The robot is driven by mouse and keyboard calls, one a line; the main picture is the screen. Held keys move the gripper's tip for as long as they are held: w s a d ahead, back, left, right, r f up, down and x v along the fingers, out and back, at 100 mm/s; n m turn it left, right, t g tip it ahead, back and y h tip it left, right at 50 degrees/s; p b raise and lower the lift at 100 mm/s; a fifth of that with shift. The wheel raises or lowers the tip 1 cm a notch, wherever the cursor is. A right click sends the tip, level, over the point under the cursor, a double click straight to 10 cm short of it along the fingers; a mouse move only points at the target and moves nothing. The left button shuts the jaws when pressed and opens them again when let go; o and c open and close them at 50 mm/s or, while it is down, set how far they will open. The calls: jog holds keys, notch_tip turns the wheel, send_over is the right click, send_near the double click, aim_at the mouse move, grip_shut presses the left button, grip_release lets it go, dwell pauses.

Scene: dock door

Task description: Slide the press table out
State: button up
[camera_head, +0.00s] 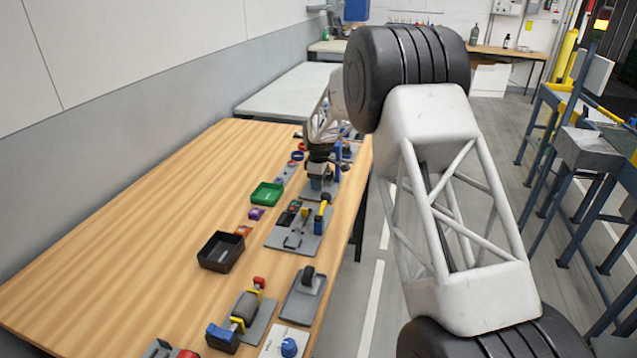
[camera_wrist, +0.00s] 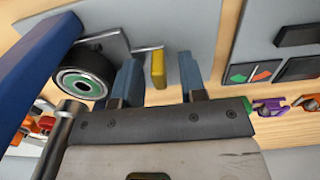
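My gripper (camera_wrist: 160,75) is open in the wrist view, with two blue-grey fingers apart. A yellow tab (camera_wrist: 158,69) stands between the fingers, with a gap on each side. It adjoins a thin grey plate, which may be the press table; I cannot tell for sure. To its left are a round metal part with a green ring (camera_wrist: 82,83) and a large blue body (camera_wrist: 30,75), probably parts of the press. In the head view my gripper is over a grey fixture (camera_head: 318,187) at the table's right side; the fingers and tab are too small to make out there.
The wooden table (camera_head: 130,215) also carries a green tray (camera_head: 267,194), a black bin (camera_head: 221,251) and a grey board with switches (camera_head: 297,240). A roller fixture (camera_head: 243,310) stands nearer. The left of the table is clear. Blue-framed stands (camera_head: 590,160) are at the right.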

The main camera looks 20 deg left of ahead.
aim_at(310, 206)
grip_shut()
jog(key=shift+s, duration=4.8)
grip_release()
notch_tip(310, 206, up, 8)
